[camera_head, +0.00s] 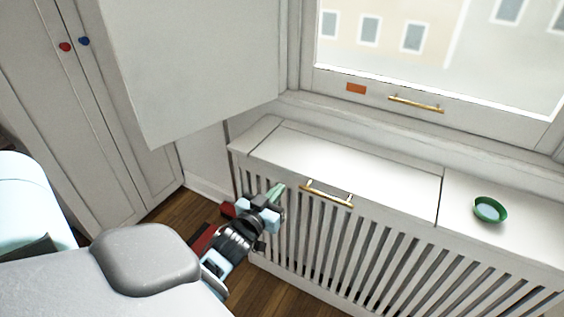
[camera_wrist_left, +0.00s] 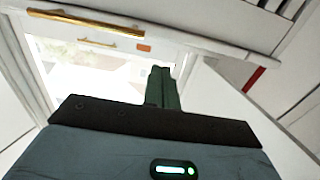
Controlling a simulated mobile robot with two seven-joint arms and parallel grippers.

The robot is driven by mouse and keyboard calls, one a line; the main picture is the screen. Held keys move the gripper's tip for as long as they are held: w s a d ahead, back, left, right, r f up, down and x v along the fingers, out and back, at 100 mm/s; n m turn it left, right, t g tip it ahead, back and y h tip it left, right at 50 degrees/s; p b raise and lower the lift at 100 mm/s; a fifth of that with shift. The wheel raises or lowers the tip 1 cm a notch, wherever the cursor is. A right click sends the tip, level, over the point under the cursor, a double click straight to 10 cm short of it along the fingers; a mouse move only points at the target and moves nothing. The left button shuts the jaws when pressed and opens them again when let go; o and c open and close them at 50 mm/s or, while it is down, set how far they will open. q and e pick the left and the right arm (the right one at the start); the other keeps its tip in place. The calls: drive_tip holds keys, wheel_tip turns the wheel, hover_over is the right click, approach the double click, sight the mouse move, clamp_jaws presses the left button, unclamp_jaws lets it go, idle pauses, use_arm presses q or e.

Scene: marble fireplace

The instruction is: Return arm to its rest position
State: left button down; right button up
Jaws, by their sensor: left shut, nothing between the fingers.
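My left gripper (camera_head: 276,191) shows in the head view, in front of the slatted white radiator cover (camera_head: 345,162), near the left end of its top front edge. Its green fingers are shut with nothing between them. In the left wrist view the shut fingers (camera_wrist_left: 163,88) point up toward the window. A brass handle (camera_head: 327,193) on the cover's front edge lies just right of the gripper in the head view; I cannot tell whether they touch. My right gripper is in neither view.
A green bowl (camera_head: 490,209) stands on the cover's right part. A window (camera_head: 440,40) with a brass handle (camera_head: 415,104) is behind. A white cabinet (camera_head: 95,110) with red and blue knobs stands at left. A white panel (camera_head: 195,60) hangs above. Wooden floor (camera_head: 190,207) shows below.

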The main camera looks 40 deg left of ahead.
use_arm(q)
drive_tip(key=shift+s, duration=0.1)
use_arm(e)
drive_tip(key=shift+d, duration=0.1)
